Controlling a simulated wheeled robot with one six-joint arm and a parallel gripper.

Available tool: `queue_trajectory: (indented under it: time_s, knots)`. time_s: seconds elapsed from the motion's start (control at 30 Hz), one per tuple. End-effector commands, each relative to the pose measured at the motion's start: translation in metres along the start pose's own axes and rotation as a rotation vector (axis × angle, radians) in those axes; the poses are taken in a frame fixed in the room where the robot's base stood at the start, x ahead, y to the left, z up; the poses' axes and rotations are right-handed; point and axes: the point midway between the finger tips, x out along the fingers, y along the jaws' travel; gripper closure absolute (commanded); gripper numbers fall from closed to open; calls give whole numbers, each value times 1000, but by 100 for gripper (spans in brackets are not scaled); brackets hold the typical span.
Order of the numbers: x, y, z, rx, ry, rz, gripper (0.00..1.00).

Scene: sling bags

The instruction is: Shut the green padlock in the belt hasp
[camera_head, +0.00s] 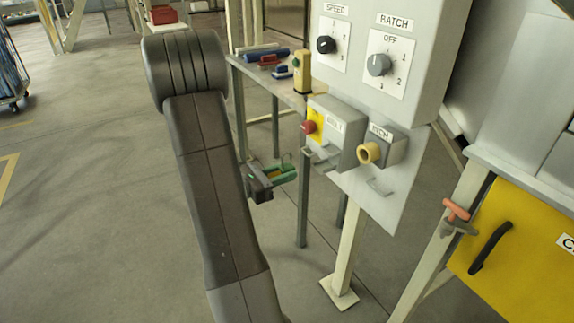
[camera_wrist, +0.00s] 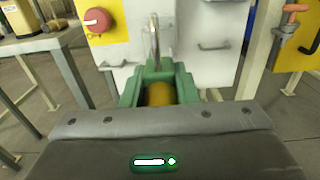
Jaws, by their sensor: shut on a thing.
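The green padlock (camera_head: 289,165) is at the tip of my gripper (camera_head: 279,176), which is shut on it. In the wrist view the padlock (camera_wrist: 154,70) is in the middle, its silver shackle standing upright; a yellow part shows below, between green sides. Whether the shackle is open I cannot tell.
The inch box (camera_head: 382,143) with a yellow ring is right of the belt box. A yellow panel (camera_head: 520,240) with a black handle is at right.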

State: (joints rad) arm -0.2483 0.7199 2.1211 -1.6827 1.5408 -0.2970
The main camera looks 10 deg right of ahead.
Motion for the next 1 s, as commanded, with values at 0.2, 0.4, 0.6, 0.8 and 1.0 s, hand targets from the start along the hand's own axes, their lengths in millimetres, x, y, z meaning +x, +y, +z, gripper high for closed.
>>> queue_trajectory:
  time_s: [0.2,0.4,0.6,0.8,1.0]
  knots:
    - [-4,-4,4,-2,4,-18,100]
    - [-3,-3,4,-2,4,-17,100]
    - [3,-3,2,-2,4,-18,100]
    - [21,-4,0,-1,4,-20,100]
    - [38,-4,-2,-1,5,-19,100]
